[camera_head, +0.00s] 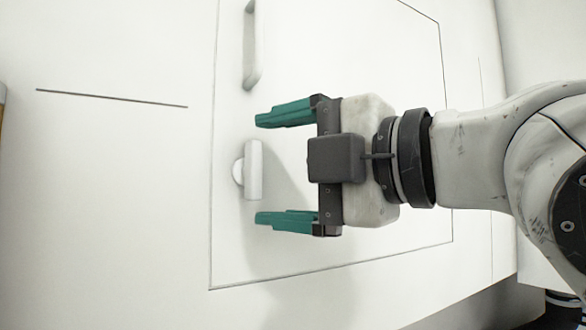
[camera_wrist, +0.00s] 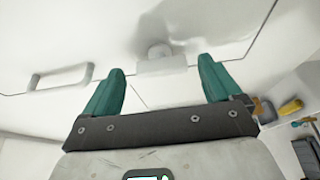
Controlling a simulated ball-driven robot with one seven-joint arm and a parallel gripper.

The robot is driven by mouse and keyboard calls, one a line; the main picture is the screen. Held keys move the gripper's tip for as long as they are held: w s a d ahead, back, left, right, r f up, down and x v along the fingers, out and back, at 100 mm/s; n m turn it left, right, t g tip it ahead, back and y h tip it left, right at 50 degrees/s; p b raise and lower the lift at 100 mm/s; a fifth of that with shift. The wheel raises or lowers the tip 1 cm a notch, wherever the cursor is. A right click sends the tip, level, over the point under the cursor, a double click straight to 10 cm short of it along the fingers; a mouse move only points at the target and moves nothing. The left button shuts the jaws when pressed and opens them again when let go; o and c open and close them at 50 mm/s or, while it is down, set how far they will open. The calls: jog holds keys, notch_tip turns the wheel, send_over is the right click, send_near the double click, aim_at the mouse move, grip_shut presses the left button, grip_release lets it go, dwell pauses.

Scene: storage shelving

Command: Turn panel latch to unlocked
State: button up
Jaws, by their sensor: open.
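The panel latch (camera_head: 254,170) is a small white knob with a vertical bar, on the lower left part of a white panel (camera_head: 350,262). In the wrist view the latch (camera_wrist: 160,65) shows ahead, between the two fingertips. My gripper (camera_head: 285,166) comes from the right with its teal fingers open, one above and one below the latch in the head view. The wrist view also shows my gripper (camera_wrist: 161,75) empty. The fingers look apart from the latch; how far they stand from the panel is hard to tell.
A white bar handle (camera_head: 251,45) stands out from the panel above the latch; it shows at left in the wrist view (camera_wrist: 62,77). A thin dark slot (camera_head: 112,97) marks the wall at left. Yellow items (camera_wrist: 290,107) sit on a shelf at right in the wrist view.

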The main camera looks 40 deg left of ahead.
jog(key=d+b, duration=0.2)
jog(key=d, duration=0.7)
jog(key=shift+d, duration=0.35)
